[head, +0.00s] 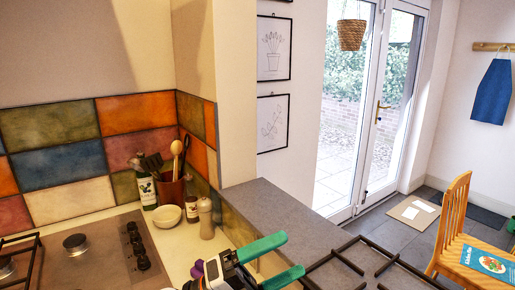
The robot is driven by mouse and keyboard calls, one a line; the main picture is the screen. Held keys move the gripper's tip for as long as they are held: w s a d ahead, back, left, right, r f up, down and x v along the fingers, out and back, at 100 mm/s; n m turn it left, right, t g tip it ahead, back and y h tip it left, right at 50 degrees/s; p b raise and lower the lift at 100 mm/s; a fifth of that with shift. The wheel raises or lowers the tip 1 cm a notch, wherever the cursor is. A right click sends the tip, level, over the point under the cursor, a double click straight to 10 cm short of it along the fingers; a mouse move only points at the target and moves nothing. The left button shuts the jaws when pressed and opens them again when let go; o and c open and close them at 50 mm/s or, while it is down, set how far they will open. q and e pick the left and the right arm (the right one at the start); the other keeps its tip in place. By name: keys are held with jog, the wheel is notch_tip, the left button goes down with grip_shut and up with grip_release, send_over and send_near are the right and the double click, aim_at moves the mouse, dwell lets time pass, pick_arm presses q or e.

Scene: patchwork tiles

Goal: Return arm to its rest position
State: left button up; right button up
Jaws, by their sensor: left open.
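My left gripper (292,253) shows at the bottom centre of the head view, with two teal fingers on a white and black body. The fingers are spread apart with nothing between them. It is above the counter, in front of the grey worktop ledge (285,212). The rest of the left arm is mostly cut off by the bottom edge. My right gripper is not in view.
A hob (100,262) is at left. Beside it stand a bottle (147,192), a utensil pot (170,190), a bowl (167,215) and a pepper mill (206,218). A black bar frame (350,264) and a wooden chair (452,222) are at right.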

pick_arm(q)
jog(key=w+a+f+n+t+y, duration=0.25)
jog(key=a+n+t+y, duration=0.45)
jog(key=n, duration=0.4)
jog(key=w+a+f+n+t+y, duration=0.25)
jog(key=a+n+t+y, duration=0.4)
jog(key=n+t, duration=0.4)
jog(key=s+a+f+n+g+y, duration=0.2)
jog(key=a+f+n+g+y, duration=0.25)
jog(key=f, duration=0.35)
jog(key=s+a+f+n+g+y, duration=0.25)
jog(key=a+f+n+y, duration=0.2)
jog(key=f, duration=0.25)
jog(key=s+a+f+n+g, duration=0.1)
jog(key=s+f+n+g, duration=0.1)
jog(key=s+f+g, duration=0.65)
jog(key=s+a+f+n+g, duration=0.1)
jog(key=s+f+g, duration=0.3)
jog(key=s, duration=0.7)
jog(key=s+f+x, duration=0.1)
jog(key=s+x, duration=0.2)
jog(key=x, duration=1)
jog(key=s+f+x, duration=0.1)
jog(key=s+x, duration=0.2)
jog(key=x, duration=0.9)
jog(key=s+a+f+g, duration=0.1)
jog(key=s+a+f, duration=0.1)
jog(key=s+f, duration=1.5)
jog(key=shift+g, duration=0.4)
